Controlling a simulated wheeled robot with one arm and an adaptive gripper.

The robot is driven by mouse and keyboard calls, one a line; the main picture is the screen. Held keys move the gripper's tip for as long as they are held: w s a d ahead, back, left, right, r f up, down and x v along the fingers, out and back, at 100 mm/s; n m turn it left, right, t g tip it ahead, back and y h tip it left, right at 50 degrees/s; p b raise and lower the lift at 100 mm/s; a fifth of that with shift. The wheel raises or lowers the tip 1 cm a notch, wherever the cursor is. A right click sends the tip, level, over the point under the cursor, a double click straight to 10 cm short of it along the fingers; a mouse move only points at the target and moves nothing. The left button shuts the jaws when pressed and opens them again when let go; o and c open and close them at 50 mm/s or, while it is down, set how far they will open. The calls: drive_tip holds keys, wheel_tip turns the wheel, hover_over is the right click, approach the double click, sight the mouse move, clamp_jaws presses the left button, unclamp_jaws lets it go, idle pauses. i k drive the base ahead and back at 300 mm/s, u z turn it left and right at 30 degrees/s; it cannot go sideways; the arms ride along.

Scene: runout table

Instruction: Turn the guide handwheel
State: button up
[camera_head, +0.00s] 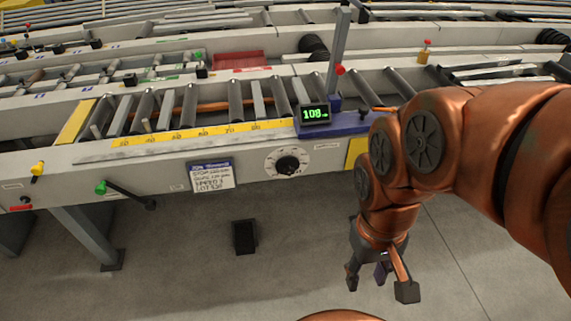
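A round white dial with a black knob (289,164) sits on the front face of the runout table (235,178). A black crank arm with a green grip (101,187) juts from the same face farther left. I cannot tell for sure which of these is the guide handwheel. A green display (315,114) above the dial reads about 108. My gripper (380,284) hangs below and to the right of the dial, its fingers spread, pointing down over the floor. It touches neither control. A small purple piece shows between the fingers; I cannot tell what it is.
A yellow scale (185,135) runs along the table top beside the rollers. A grey post (338,50) with a red knob stands behind the display. A printed card (212,175) hangs left of the dial. A dark block (245,236) is below it. Grey floor in front is mostly clear.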

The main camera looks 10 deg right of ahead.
sight(287, 165)
drive_tip(key=k, duration=1.3)
drive_tip(key=u, duration=0.25)
drive_tip(key=i, duration=0.85)
drive_tip(key=u, duration=0.5)
